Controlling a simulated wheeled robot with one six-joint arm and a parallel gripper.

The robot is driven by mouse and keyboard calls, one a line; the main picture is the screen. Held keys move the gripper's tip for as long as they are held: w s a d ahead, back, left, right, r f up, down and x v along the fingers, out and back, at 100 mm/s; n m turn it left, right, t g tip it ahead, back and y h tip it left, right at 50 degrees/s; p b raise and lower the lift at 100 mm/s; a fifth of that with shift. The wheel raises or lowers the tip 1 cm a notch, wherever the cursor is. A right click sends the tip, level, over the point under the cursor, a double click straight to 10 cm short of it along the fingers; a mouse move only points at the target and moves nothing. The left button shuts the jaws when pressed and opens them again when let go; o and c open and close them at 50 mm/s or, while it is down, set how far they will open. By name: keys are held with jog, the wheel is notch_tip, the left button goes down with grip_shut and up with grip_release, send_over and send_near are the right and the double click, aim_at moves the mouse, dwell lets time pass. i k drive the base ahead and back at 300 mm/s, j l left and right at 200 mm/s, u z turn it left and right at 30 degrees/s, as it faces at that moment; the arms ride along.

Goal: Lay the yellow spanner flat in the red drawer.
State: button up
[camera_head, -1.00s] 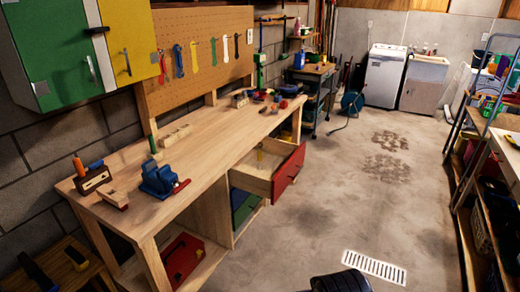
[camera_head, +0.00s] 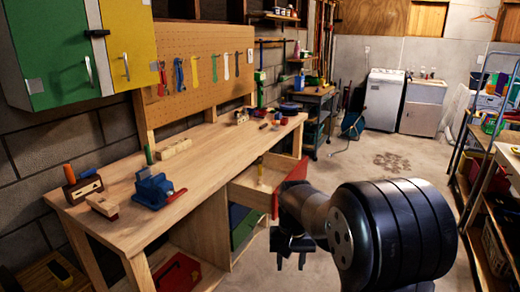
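The red drawer is pulled open under the workbench; its red front (camera_head: 291,180) shows, partly hidden by my arm. Its pale wooden box holds a small upright yellowish item (camera_head: 260,170), too small to make out. A yellow spanner (camera_head: 194,73) hangs on the pegboard above the bench, among several coloured tools. My gripper (camera_head: 291,262) points down in front of the drawer, nearer to the camera and well away from the spanner. Its two dark fingers stand apart, with nothing visible between them.
The workbench (camera_head: 225,145) carries a blue vise (camera_head: 153,189), wooden blocks and several small items. Green and yellow cabinets (camera_head: 127,45) hang at upper left. A shelf rack stands along the right. The floor (camera_head: 375,160) beyond the drawer is clear.

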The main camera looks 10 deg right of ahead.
aim_at(260, 166)
jog(key=i+l+u, duration=0.2)
jog(key=i+l, duration=0.2)
jog(key=i, duration=0.45)
jog(key=i+l+u, duration=0.2)
jog(key=i+l, duration=0.35)
jog(key=i, duration=0.3)
jog(key=i+l+u, duration=0.2)
jog(key=i+l, duration=0.45)
jog(key=i, duration=0.15)
